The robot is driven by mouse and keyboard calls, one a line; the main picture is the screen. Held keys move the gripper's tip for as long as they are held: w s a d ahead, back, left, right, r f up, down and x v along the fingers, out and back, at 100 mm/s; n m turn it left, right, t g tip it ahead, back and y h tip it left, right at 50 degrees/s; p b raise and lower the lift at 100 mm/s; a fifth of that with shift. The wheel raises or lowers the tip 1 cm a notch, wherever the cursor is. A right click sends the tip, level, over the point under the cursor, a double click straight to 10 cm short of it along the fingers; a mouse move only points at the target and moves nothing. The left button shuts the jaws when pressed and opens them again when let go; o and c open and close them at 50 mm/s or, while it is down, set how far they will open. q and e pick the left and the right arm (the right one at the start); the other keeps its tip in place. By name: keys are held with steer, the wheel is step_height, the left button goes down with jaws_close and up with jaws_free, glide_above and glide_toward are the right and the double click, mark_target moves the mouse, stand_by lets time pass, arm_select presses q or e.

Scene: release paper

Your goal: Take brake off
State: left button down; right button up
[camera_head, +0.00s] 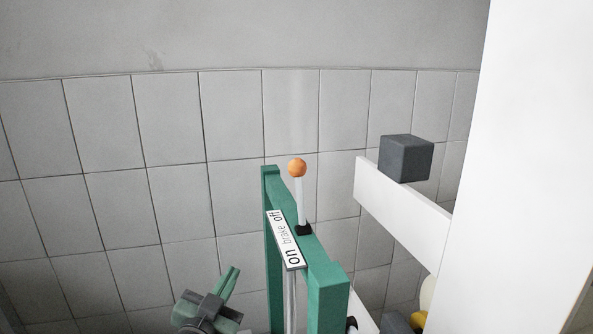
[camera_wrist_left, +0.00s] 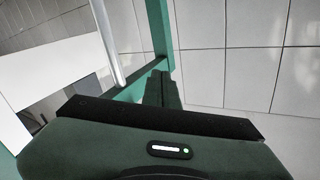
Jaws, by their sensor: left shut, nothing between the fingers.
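The brake lever (camera_head: 299,195) is a white stick with an orange ball knob (camera_head: 297,168). It rises nearly upright from a black base on top of the green frame (camera_head: 325,275). A white label (camera_head: 286,240) beside it reads "off" at the far end, "brake" in the middle and "on" at the near end. My left gripper (camera_head: 232,273) is shut and empty, left of the green frame and below the knob, not touching the lever. In the left wrist view its closed fingers (camera_wrist_left: 172,88) point toward a green bar; the knob is not visible there.
A white beam (camera_head: 405,215) right of the lever carries a dark grey block (camera_head: 406,158). A large white panel (camera_head: 520,160) fills the right side. A tiled wall (camera_head: 170,150) stands behind. A silver rod (camera_wrist_left: 108,45) runs beside the green frame.

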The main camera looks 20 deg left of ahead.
arm_select(q)
step_height(320, 180, up, 11)
steer(key=w+d+m+t+h, duration=0.2)
steer(key=m+t+h, duration=0.2)
steer(key=m+g+h, duration=0.3)
steer(key=m+h, duration=0.9)
glide_toward(300, 170)
step_height(300, 170, up, 5)
steer(key=s+r+m+g, duration=0.1)
steer(key=s+m+g, duration=0.2)
steer(key=m+g, duration=0.45)
steer(key=shift+n, duration=0.25)
steer(key=w+d+p, duration=0.3)
steer(key=w, duration=0.2)
steer(key=w+d+f+p, duration=0.1)
steer(key=w+d+p, duration=0.1)
steer(key=w, duration=0.1)
steer(key=shift+w+d+p, duration=0.15)
steer(key=shift+d+p, duration=0.2)
steer(key=shift+d, duration=0.05)
steer(key=shift+w+a, duration=0.15)
steer(key=shift+a, duration=0.15)
